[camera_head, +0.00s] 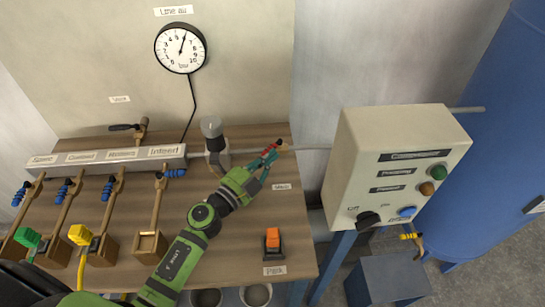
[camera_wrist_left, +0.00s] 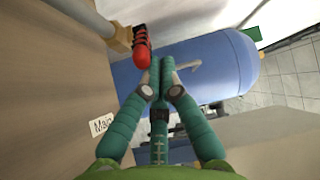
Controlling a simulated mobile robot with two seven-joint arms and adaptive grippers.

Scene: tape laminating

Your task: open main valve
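The main valve is a brass valve (camera_wrist_left: 120,39) with a red handle (camera_wrist_left: 141,48), on the grey pipe at the right edge of the wooden board. The red handle also shows in the head view (camera_head: 270,150), partly covered by my fingers. A "Main" label (camera_head: 281,187) sits below it, and shows in the left wrist view (camera_wrist_left: 101,124). My left gripper (camera_wrist_left: 161,63) has its teal fingertips together just beside the lower end of the red handle. Nothing shows between the tips; whether they touch the handle is unclear. My right gripper is out of view.
A control box (camera_head: 391,165) and blue tank (camera_head: 490,140) are to the right. An orange switch (camera_head: 273,240) sits below; several blue-handled valves line the left manifold (camera_head: 80,168).

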